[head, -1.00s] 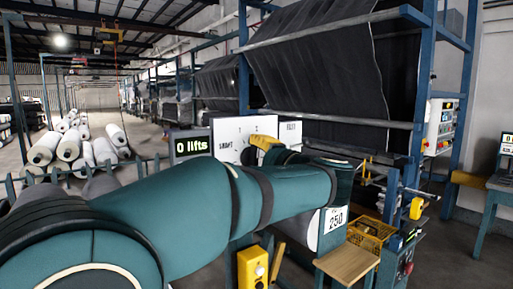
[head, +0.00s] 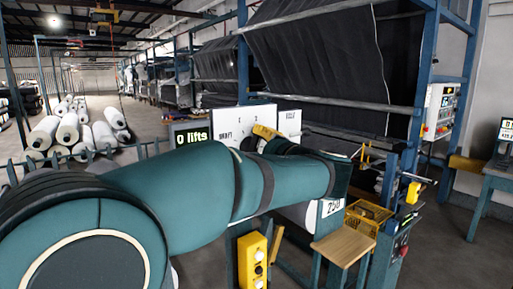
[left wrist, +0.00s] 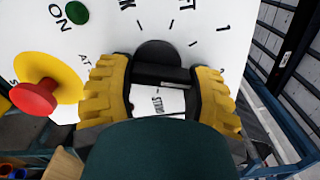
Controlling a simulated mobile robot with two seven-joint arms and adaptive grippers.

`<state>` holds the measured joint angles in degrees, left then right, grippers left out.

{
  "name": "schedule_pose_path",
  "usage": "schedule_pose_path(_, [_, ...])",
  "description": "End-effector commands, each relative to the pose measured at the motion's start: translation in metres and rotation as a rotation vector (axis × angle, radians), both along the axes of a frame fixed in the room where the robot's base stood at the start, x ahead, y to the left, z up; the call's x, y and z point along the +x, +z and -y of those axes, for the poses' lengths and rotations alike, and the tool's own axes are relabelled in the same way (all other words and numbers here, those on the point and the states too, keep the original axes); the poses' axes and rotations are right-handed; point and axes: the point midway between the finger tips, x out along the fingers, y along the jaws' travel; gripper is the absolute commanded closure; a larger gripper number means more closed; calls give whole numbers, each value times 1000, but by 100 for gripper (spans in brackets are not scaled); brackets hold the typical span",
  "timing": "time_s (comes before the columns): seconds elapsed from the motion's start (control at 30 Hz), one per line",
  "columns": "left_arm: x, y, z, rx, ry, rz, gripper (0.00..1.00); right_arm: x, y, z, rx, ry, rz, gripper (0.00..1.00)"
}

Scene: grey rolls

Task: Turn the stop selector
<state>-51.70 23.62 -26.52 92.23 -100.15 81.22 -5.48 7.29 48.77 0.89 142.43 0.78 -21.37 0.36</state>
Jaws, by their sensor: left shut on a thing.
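The stop selector is a black knob (left wrist: 160,73) on a white panel (left wrist: 215,15), with a dark round base and printed marks around it. My left gripper (left wrist: 160,92) has its yellow ridged fingers on both sides of the knob and is shut on it. In the head view my left gripper (head: 265,133) is at the white panel (head: 228,117), and my wrist and arm hide much of the panel and knob. My right gripper is in neither view.
A red mushroom button (left wrist: 35,98) on a yellow plate and a green button (left wrist: 69,13) are close to the left finger. A wooden stool (head: 343,243) and a yellow basket (head: 368,214) stand to the right of my forearm.

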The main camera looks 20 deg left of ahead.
Motion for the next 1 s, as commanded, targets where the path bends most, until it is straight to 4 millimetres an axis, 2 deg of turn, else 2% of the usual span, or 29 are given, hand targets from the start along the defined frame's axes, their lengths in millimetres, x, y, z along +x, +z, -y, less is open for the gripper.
schedule_pose_path(0.03, [0,-2,1,-1,0,-4,33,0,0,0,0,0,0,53])
schedule_pose_path(0.1, [0,-1,1,-1,0,-2,13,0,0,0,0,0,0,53])
schedule_pose_path(0.4, [0,0,1,-1,-1,-1,13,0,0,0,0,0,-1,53])
schedule_pose_path(0.53, [-5,0,7,-1,-2,0,13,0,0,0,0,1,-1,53])
schedule_pose_path(1.0, [-58,0,76,0,-3,0,13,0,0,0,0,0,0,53])
